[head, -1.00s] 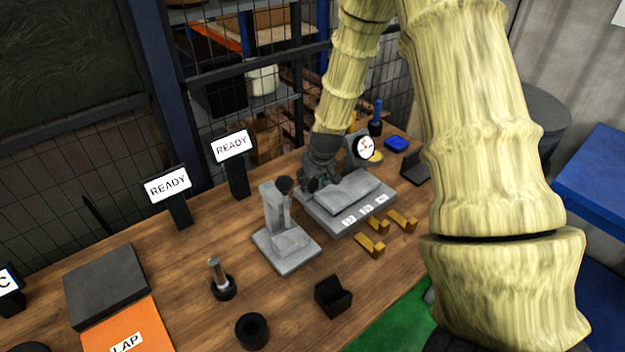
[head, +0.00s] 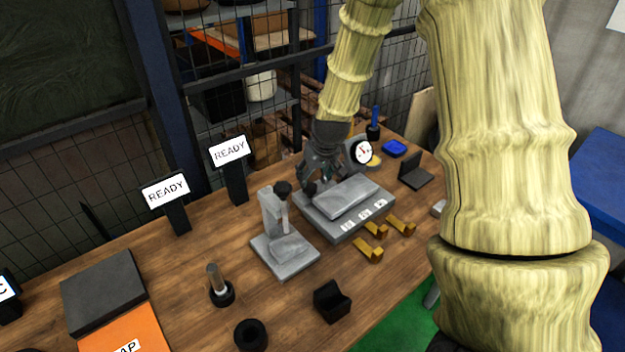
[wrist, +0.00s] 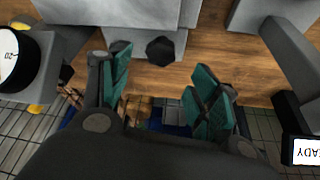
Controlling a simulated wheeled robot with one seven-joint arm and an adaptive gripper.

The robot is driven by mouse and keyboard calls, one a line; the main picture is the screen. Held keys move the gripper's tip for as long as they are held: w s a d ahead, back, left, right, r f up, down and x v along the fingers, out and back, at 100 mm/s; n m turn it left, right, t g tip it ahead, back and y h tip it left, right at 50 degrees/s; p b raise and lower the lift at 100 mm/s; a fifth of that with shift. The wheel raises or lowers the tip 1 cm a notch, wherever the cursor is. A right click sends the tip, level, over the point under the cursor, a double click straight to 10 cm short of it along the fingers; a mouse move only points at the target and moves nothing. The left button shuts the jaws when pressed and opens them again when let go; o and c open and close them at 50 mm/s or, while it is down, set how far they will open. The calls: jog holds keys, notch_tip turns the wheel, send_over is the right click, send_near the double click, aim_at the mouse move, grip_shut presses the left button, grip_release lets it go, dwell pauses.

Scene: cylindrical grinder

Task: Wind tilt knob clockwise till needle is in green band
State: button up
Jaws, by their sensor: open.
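The grey grinder fixture (head: 347,220) sits on the bench, with a raised grey block on it. A dark lobed knob (wrist: 160,49) shows beside the fixture's edge in the wrist view; I take it as the tilt knob. My gripper (wrist: 163,62) is open, its teal fingers apart with nothing between them, and the knob lies just beyond the tips. In the head view my gripper (head: 316,180) is at the fixture's back left. The white dial (head: 362,152) stands behind the fixture; its red needle shows, but I cannot make out a green band. The dial is partly cut off in the wrist view (wrist: 8,55).
A grey stand with a black knob (head: 270,226) is close to the left of the fixture. Brass pieces (head: 369,249) lie in front. A black V-shaped block (head: 331,301) is near the front edge.

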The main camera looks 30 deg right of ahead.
jog(key=shift+v, duration=2.5)
